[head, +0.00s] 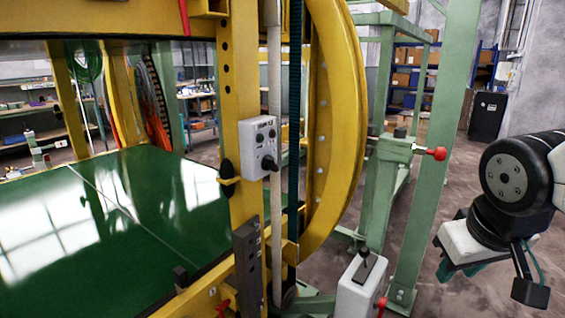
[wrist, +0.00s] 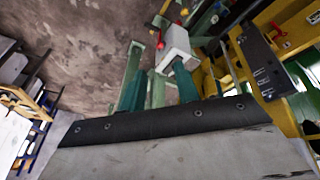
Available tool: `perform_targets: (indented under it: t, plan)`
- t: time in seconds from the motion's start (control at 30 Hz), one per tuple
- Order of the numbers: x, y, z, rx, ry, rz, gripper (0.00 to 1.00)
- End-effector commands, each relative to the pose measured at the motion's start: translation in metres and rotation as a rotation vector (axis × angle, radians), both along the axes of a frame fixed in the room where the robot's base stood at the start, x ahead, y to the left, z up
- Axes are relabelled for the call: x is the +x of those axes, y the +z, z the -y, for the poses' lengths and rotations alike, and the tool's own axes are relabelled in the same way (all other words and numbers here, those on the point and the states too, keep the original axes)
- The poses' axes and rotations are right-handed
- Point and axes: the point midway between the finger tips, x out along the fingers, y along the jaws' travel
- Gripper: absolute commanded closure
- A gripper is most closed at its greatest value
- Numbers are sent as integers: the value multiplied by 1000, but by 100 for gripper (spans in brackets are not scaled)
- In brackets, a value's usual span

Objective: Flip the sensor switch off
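No label reading "sensor" is legible, so I cannot tell which control is the sensor switch. A dark narrow panel (head: 247,258) is mounted low on the yellow post; the wrist view shows it at the upper right with several small switches (wrist: 262,62). Their positions are too small to read. A grey control box (head: 259,148) with a black knob and small buttons sits higher on the post. My gripper (head: 474,268) is at the right of the head view, well apart from both. In the wrist view its two teal fingers (wrist: 160,92) are parted with nothing held between them.
A white box with a black lever (head: 362,285) stands low between the post and my gripper; it also shows in the wrist view (wrist: 175,42). A green frame (head: 420,180) with a red knob (head: 437,153) stands behind. A green table (head: 90,220) fills the left.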

Motion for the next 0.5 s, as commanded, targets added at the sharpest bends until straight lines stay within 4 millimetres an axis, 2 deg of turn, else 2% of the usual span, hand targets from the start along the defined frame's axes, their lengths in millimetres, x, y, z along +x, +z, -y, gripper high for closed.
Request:
perform_targets:
  t: [0.03, 0.1, 0.17, 0.2, 0.27, 0.3, 0.4, 0.5]
  plan:
    - [30, 1, 4, -37, 32, 79, 68]
    - [75, 7, 6, -87, 93, 217, 68]
    - [112, 14, 4, -122, 160, 336, 68]
    - [135, 19, -1, -138, 212, 415, 68]
    - [166, 26, -13, -151, 299, 531, 68]
    - [185, 31, -24, -152, 362, 608, 68]
    - [221, 39, -63, -110, 534, 785, 68]
    - [241, 45, -106, -37, 710, 943, 68]
